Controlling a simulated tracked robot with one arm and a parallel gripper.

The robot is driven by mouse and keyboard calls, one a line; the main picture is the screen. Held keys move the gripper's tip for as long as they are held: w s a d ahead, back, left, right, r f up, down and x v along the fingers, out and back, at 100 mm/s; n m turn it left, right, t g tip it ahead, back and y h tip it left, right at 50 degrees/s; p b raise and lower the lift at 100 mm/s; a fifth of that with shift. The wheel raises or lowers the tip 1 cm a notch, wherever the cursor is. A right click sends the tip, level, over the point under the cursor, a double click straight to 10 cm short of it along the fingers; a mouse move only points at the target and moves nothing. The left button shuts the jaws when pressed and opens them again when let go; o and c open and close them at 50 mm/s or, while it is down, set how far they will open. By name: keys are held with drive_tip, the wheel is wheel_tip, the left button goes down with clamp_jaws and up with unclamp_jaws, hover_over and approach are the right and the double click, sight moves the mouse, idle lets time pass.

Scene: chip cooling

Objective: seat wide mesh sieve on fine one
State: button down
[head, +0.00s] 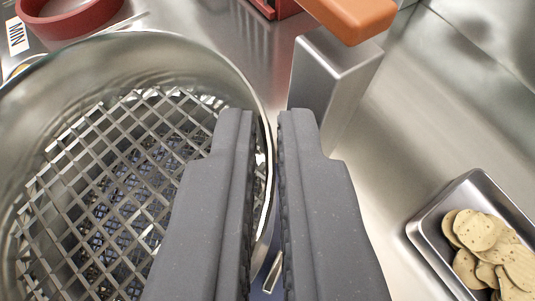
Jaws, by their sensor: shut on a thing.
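The wide mesh sieve (195,68) fills the left of the head view, a round shiny metal ring with a coarse diamond mesh floor. My gripper (266,115) is shut on the right side of its rim, one finger inside the ring and one outside. A darker, bluish, finer texture shows through the coarse mesh. I cannot tell whether this is the fine sieve, or whether the two touch. The sieve's lower edge is hidden by the fingers and the frame edge.
A metal tray (424,234) of round chips (478,232) stands at the lower right. An upright metal block (325,78) with an orange top piece (352,14) stands just beyond the fingers. A red ring (72,24) and a MIN label (17,36) are at the upper left. Bare steel counter lies right.

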drive_tip(key=shift+f, duration=0.3)
drive_tip(key=c, duration=1.5)
unclamp_jaws()
drive_tip(key=a+v, duration=0.1)
drive_tip(key=v, duration=1.3)
drive_tip(key=w+a+r+m+t+h+b, duration=0.1)
drive_tip(key=w+r+h+b, duration=0.15)
drive_tip(key=r, duration=0.85)
drive_tip(key=w+a+r+h+b, duration=0.2)
drive_tip(key=r+h+b, duration=0.15)
drive_tip(key=r, duration=0.75)
drive_tip(key=s+a+r+y+b, duration=0.2)
drive_tip(key=s+a+r, duration=0.4)
drive_tip(key=a, duration=0.5)
drive_tip(key=s+a+r+t+y+b, duration=0.1)
drive_tip(key=s+a+r+y+b, duration=0.1)
drive_tip(key=s+a+r, duration=0.5)
drive_tip(key=a+r+y, duration=0.1)
drive_tip(key=a+r, duration=0.2)
drive_tip(key=shift+s+a+r+t+b, duration=0.15)
drive_tip(key=shift+a+r+t+b, duration=0.15)
drive_tip(key=shift+a+r+b, duration=0.1)
